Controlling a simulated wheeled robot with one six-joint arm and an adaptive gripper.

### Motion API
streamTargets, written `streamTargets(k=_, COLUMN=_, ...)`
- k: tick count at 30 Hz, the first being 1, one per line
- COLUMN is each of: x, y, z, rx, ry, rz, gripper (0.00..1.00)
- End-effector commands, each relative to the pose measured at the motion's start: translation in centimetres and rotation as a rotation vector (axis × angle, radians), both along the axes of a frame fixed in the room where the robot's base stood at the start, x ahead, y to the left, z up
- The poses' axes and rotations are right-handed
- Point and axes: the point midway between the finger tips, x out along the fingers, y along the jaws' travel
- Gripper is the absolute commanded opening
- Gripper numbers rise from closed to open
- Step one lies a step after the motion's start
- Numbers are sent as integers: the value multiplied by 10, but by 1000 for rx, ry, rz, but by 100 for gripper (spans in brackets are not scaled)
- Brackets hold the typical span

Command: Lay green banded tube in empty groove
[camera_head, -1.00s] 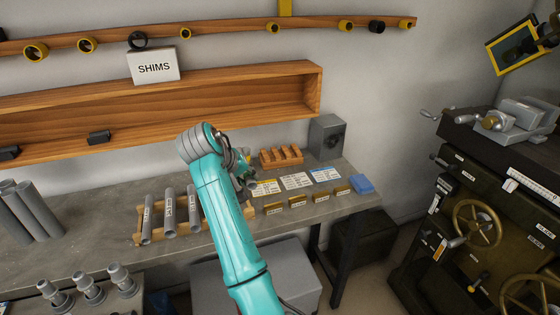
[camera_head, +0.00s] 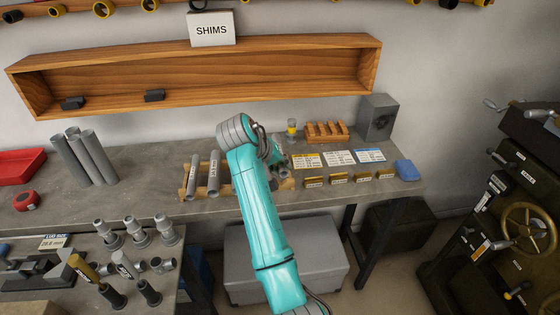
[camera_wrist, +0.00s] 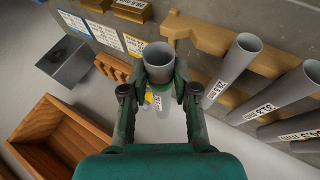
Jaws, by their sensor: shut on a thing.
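In the wrist view my gripper (camera_wrist: 158,88) is shut on a grey tube (camera_wrist: 158,64), whose open end faces the camera. A bit of green and a pale label show on the tube between the fingers. The wooden grooved rack (camera_wrist: 231,75) lies to the right of the held tube, with several labelled grey tubes lying in it. A bare stretch of rack shows at its upper left end. In the head view the rack (camera_head: 285,184) shows partly behind my arm, with two tubes visible left of the arm. The gripper and held tube are mostly hidden there.
A small wooden slotted block (camera_head: 326,132) and a grey box (camera_head: 379,117) stand at the bench's back right. Cards (camera_head: 338,158), brass blocks (camera_head: 339,179) and a blue item (camera_head: 407,170) lie right of the rack.

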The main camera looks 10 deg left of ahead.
Motion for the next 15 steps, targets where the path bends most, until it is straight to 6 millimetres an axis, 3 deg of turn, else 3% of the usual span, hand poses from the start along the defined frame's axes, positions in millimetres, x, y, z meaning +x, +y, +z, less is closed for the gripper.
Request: streamTargets(k=15, x=0, y=0, z=-36, rx=-1, ry=0, rz=1, gripper=0)
